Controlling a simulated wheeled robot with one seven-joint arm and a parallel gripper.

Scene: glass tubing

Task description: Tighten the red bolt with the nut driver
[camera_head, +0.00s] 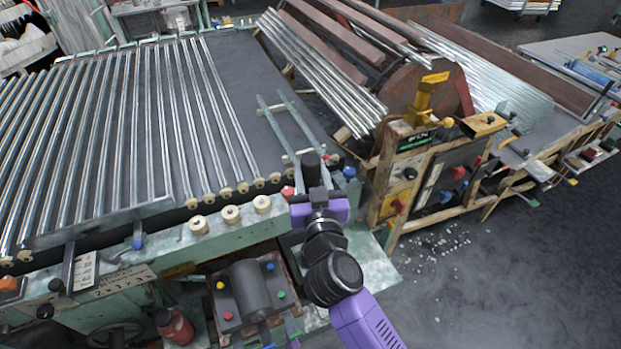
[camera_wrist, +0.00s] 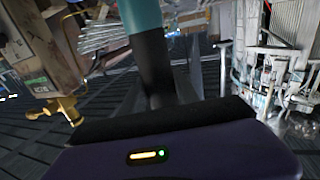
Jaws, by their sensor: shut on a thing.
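My gripper (camera_head: 312,183) is at the right front corner of the roller table in the head view. It is shut on a nut driver, whose dark cylindrical part (camera_head: 311,160) stands up between the fingers. In the wrist view the nut driver shows as a teal and black shaft (camera_wrist: 147,45) rising from the gripper; its tip is out of view. A red bolt head (camera_head: 287,192) shows just left of my gripper, close to the table's edge. I cannot tell whether the driver touches anything. A blue bolt head (camera_head: 349,172) is on the right.
The roller table (camera_head: 240,70) with long glass tubes (camera_head: 150,110) fills the left. A wooden-framed machine (camera_head: 430,175) with a yellow fixture stands close on the right. Open floor (camera_head: 500,270) lies at lower right.

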